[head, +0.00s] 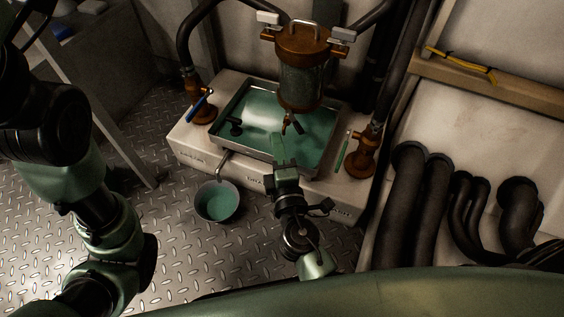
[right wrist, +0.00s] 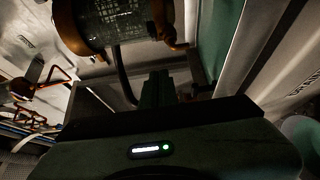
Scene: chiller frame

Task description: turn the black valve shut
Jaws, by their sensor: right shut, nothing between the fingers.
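In the right wrist view the shut fingers (right wrist: 157,90) point up the picture, below the glass vessel (right wrist: 112,25). A small dark part shows right of them, but I cannot tell what it is. My left arm shows at the left; its gripper is out of view.
The caged vessel (head: 303,82) hangs over the tray. A blue-handled valve (head: 200,108) stands left, a green-handled valve (head: 362,155) right. A bucket (head: 216,203) with green liquid sits on the floor under a spout. Thick black pipes (head: 405,205) fill the right side.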

